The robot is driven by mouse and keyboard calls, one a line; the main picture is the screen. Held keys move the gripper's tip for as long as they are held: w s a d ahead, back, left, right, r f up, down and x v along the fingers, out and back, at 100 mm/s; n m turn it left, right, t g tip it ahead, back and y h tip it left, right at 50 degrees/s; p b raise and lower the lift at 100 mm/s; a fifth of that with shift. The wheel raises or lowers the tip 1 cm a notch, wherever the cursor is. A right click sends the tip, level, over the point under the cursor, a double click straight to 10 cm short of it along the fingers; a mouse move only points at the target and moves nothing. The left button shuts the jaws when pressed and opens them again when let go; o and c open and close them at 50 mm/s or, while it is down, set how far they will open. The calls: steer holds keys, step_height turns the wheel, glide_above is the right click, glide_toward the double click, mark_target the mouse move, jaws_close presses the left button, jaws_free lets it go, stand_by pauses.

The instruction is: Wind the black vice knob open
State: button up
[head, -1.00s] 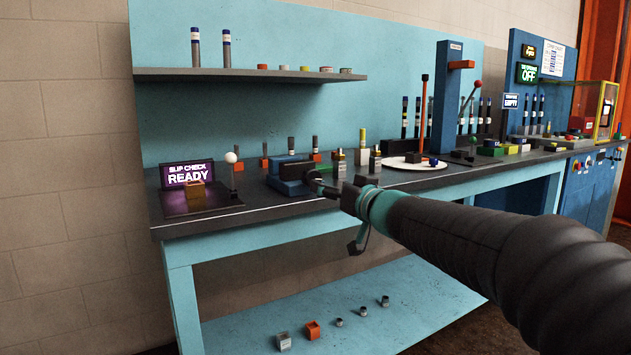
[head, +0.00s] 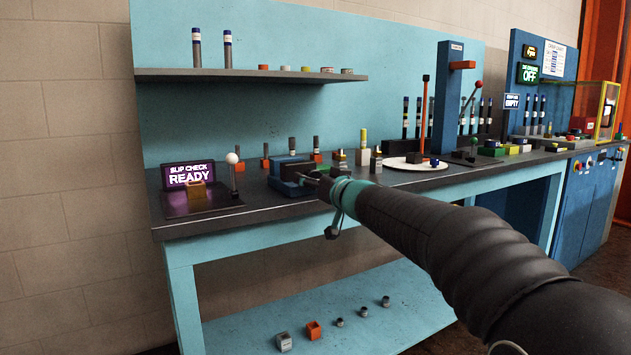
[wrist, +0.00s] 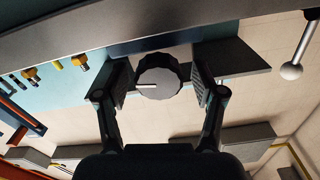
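The black vice knob (wrist: 160,78) is a dark, ribbed round knob with a white line pointing left, seen face-on in the wrist view. My gripper (wrist: 163,84) has one finger pad on each side of it. The left pad is very close to the knob, and a narrow gap shows at the right pad. The pads do not look clamped on it. In the head view, the blue and dark vice (head: 285,185) sits near the bench's front edge. My gripper (head: 318,177) reaches its right side, where the knob cannot be made out.
A purple "SLIP CHECK READY" sign (head: 189,174) and a white-ball lever (head: 233,160) stand left of the vice. Small fittings (head: 363,157) stand behind and right, near a white round plate (head: 400,163).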

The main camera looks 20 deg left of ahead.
steer(key=c, duration=0.8)
steer(key=shift+d, duration=0.2)
steer(key=shift+a, duration=0.1)
steer(key=shift+r+n, duration=0.1)
steer(key=shift+n, duration=0.3)
